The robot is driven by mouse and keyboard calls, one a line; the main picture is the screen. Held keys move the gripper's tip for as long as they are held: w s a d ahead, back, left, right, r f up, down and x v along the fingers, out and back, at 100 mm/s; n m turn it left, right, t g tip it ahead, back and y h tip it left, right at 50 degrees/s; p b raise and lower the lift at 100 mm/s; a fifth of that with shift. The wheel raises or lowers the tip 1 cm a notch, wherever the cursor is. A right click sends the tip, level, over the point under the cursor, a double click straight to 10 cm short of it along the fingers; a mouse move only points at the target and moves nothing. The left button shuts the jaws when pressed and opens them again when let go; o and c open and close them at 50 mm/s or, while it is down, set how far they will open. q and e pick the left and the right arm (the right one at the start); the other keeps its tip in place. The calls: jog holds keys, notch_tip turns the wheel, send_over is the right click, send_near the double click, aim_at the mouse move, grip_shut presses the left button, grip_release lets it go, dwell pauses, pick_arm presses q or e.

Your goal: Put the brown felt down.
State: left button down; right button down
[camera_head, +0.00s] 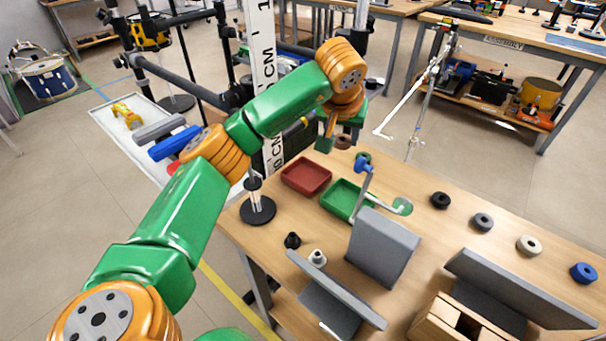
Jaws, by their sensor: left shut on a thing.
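My left arm reaches in from the lower left over the table. Its gripper (325,143) points down near the far edge of the table, behind the red tray (288,184). The gripper is shut on the brown felt (343,142), a small brown round piece beside the green fingertip. The arm partly covers it, and I cannot tell whether the felt touches the table. My right gripper is not in view.
A green tray (332,207) stands beside the red one. A row of round pieces, black (440,201), grey (482,222), white (529,245) and blue (584,273), lies at right. A black-based stand (258,211) and grey panels (385,247) rise from the table.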

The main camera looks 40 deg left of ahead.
pick_arm(q)
send_over(307, 176)
jog(key=s+d, duration=0.1)
jog(key=d, duration=0.1)
jog(key=f, duration=0.5)
jog(key=shift+s+a+f+b, duration=0.1)
jog(key=shift+a+f+b, duration=0.15)
jog(key=shift+f+b, duration=0.1)
jog(key=f, duration=0.3)
jog(key=shift+s+a+f, duration=0.3)
jog(key=shift+s+a, duration=0.05)
jog(key=shift+a, duration=0.05)
jog(key=shift+f, duration=0.4)
jog(key=shift+w, duration=0.1)
jog(key=shift+f, duration=0.2)
jog(key=shift+c, duration=1.8)
grip_release()
jog(key=shift+r, duration=0.1)
